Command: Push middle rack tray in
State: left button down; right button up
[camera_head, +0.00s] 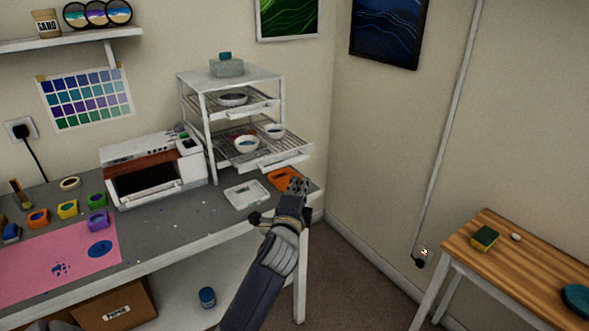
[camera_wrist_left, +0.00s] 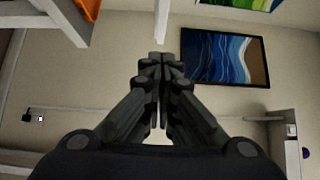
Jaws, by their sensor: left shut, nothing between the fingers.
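The white rack (camera_head: 207,122) stands at the back right of the grey workbench. Its lower wire tray, the middle one (camera_head: 285,158), is slid out toward the front right and carries two white bowls (camera_head: 246,145). The wire tray above it (camera_head: 262,103) holds a dark-filled bowl (camera_head: 233,99). My left gripper (camera_head: 297,185) is in front of and below the slid-out tray's front edge, near the bench corner. It is shut and empty; its closed fingers also show in the left wrist view (camera_wrist_left: 160,62). I cannot tell whether it touches anything. My right gripper is not in view.
A white shallow tray (camera_head: 245,195) and an orange item (camera_head: 281,178) lie on the bench beneath the slid-out tray. A white machine (camera_head: 150,165) stands left of the rack. A wooden table (camera_head: 530,255) is at the right, with open floor between.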

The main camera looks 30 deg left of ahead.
aim_at(298, 161)
pick_arm(q)
jog(key=shift+w+a+p, duration=0.95)
jog(key=shift+w+a, duration=1.7)
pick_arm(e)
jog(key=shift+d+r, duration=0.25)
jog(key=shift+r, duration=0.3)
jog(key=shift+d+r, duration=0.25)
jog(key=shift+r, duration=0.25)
